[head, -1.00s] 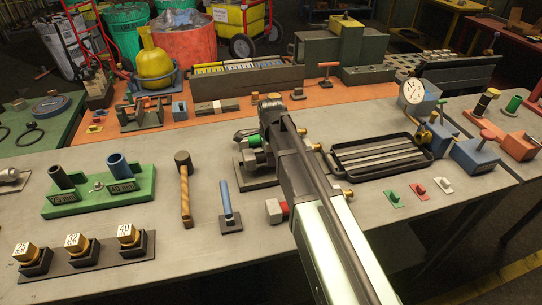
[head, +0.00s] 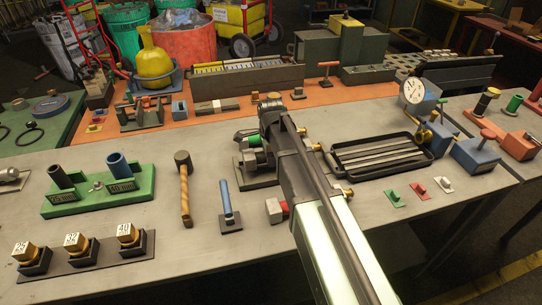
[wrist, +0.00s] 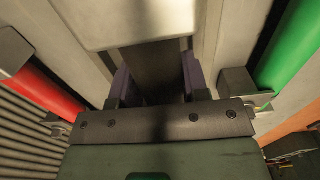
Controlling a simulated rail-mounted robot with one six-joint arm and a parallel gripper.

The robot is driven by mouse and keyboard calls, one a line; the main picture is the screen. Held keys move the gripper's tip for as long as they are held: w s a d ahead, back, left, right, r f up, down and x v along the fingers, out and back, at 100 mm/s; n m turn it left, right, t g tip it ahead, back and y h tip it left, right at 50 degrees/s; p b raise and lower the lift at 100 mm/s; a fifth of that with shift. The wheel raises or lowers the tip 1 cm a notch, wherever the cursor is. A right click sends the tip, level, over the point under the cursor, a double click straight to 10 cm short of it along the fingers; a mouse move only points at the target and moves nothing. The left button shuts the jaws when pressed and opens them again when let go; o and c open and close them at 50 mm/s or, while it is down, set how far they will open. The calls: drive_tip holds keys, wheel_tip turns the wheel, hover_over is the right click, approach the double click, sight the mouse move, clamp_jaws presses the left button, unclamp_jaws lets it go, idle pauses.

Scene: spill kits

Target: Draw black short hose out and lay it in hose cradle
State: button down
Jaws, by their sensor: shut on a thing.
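My gripper (wrist: 154,88) shows in the wrist view, its two purplish fingers closed on either side of a dark flat-looking piece. This piece, which I take to be the black short hose (wrist: 152,66), runs up under a pale block. Its ends are hidden, and I cannot tell how far out it is drawn. In the head view my arm hides the gripper's fingers and the hose. I cannot pick out the hose cradle with certainty in either view.
A black tray of grey bars (head: 431,155) lies right of my arm. Left of it stand a blue rod on a dark base (head: 228,205), a mallet (head: 184,178) and a green block with two tubes (head: 98,199).

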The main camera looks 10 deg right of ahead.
drive_tip(key=shift+f+b, duration=1.25)
drive_tip(key=shift+f, duration=0.1)
drive_tip(key=c, duration=0.5)
unclamp_jaws()
drive_tip(key=shift+r, duration=0.1)
drive_tip(key=shift+w, duration=0.1)
drive_tip(key=shift+r+p, duration=0.5)
drive_tip(key=shift+p, duration=0.1)
drive_tip(key=shift+c, duration=0.2)
wheel_tip(320, 180, up, 6)
drive_tip(key=p, duration=0.6)
